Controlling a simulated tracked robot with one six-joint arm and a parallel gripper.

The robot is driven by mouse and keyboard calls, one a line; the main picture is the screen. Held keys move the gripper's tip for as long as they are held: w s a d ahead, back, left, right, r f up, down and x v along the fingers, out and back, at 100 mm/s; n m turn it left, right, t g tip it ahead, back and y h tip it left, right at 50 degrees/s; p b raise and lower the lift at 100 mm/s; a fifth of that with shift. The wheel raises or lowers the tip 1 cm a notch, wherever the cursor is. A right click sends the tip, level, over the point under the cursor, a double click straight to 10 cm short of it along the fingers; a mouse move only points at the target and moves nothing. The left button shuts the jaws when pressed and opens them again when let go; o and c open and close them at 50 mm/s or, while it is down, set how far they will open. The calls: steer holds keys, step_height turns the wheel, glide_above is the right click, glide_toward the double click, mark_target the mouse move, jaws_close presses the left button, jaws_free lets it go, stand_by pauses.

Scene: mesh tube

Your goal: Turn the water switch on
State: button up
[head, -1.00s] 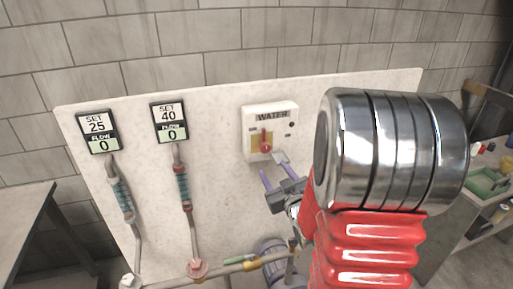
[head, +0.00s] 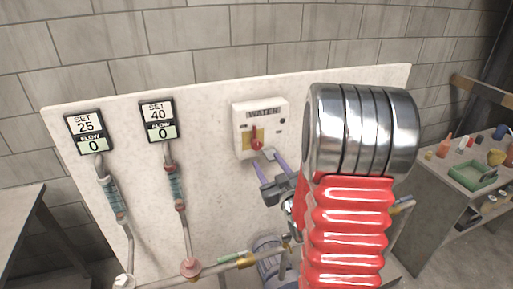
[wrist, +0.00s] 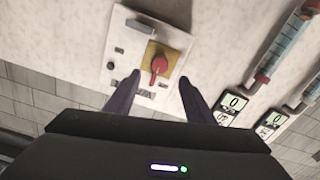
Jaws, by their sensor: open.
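The water switch is a red rotary handle (head: 256,138) on a yellow plate, in a white box (head: 280,138) labelled WATER on the pale panel. In the head view the handle stands roughly upright. My gripper (head: 262,160) is open and empty, its purple fingers just below the handle. In the wrist view the red handle (wrist: 159,65) shows between and a little beyond the two fingertips (wrist: 160,77), one finger on each side. I cannot tell whether either finger touches the box.
Two displays read SET 25 (head: 88,132) and SET 40 (head: 158,118), both with FLOW 0. Pipes (head: 185,235) run below them on the panel (head: 215,165). A bench with a green tray (head: 472,176) and bottles stands right; another table (head: 20,215) stands left.

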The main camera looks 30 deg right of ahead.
mark_target(257, 147)
steer(key=x, duration=1)
steer(key=shift+w+d, duration=0.1)
steer(key=shift+w, duration=0.3)
steer(key=shift+c, duration=0.7)
steer(key=c, duration=0.9)
